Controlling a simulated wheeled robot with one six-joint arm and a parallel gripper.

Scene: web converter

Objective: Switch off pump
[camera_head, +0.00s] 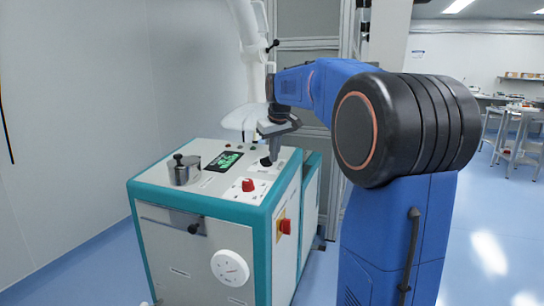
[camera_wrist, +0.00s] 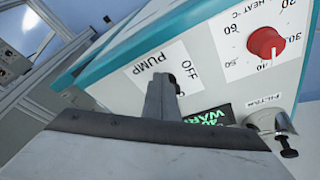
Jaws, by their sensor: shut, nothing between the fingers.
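The white machine (camera_head: 205,187) with teal edges stands at the left centre of the head view. Its pump panel (camera_wrist: 150,66) carries the words PUMP and OFF, seen upside down in the wrist view. A small dark part (camera_wrist: 176,84), perhaps the pump switch, shows at my fingertips and is mostly hidden. My gripper (camera_head: 267,160) is shut and empty, pointing down at the pump panel's area on the machine top. In the wrist view its fingers (camera_wrist: 164,90) are together beside the OFF word. I cannot tell whether they touch the switch.
A red heat knob (camera_head: 248,185) sits near the pump panel, also in the wrist view (camera_wrist: 265,42). A green-lit display (camera_head: 224,161) and a metal filter cylinder (camera_head: 185,169) stand to its left. A red switch (camera_head: 287,226) is on the machine's side. Open floor lies right.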

